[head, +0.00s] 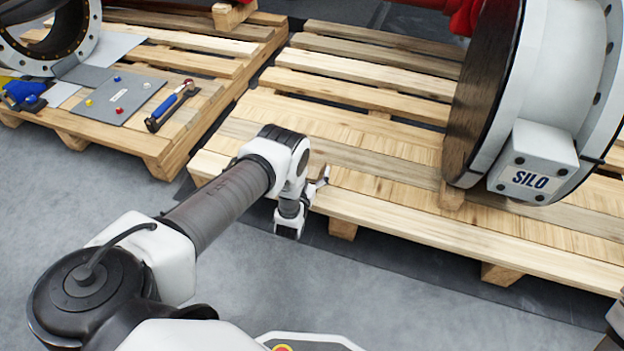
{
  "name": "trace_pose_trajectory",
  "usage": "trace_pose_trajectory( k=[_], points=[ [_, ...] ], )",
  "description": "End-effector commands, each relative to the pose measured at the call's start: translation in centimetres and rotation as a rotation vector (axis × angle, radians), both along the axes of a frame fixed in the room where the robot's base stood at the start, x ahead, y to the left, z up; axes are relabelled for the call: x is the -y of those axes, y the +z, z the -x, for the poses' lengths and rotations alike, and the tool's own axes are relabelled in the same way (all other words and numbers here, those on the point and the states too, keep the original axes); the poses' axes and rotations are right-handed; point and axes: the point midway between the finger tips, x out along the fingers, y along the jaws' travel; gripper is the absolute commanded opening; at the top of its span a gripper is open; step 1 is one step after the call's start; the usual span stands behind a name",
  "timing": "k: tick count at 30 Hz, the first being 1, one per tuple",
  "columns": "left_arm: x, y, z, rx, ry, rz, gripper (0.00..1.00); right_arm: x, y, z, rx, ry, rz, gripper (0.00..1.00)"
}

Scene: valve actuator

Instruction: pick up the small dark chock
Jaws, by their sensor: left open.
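I cannot make out a small dark chock for certain; my left wrist and gripper may hide it. My left gripper (320,183) is over the front part of the right pallet, just right of my wrist. It is seen small and partly hidden by my wrist, open, with nothing visible held in it. My right gripper does not show; only a bit of my right arm is at the lower right edge.
The right pallet (400,232) carries a large white flanged body marked SILO (545,155), with a light wooden block (452,195) by its lower edge. The left pallet (150,150) holds a grey mat (112,100), a hammer (172,106) and a blue tool (24,94).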

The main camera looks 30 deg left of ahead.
Motion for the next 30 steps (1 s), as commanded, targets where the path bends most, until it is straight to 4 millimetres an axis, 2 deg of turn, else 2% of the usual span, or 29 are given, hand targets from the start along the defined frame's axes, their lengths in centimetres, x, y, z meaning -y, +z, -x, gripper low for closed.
trace_pose_trajectory(
  k=[2, 8, 12, 14, 24, 30],
  points=[
    [-0.2, -0.1, -0.7, 0.002, 0.000, -0.001, 0.92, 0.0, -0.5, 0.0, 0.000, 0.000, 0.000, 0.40],
    [-0.2, 0.1, -0.7, -0.001, -0.001, 0.000, 0.92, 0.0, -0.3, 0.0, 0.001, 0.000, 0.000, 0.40],
    [-0.2, 0.1, -0.7, -0.001, -0.001, 0.000, 0.42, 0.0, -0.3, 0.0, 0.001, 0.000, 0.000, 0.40],
    [-0.2, 0.1, -0.7, -0.001, -0.001, 0.000, 0.22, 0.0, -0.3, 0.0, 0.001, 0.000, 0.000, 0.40],
    [-0.2, 0.3, -0.7, -0.001, 0.000, 0.000, 0.22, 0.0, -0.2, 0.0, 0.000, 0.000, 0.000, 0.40],
    [-0.2, 2.0, -0.7, 0.000, 0.000, 0.000, 0.21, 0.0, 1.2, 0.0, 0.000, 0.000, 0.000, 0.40]
  ],
)
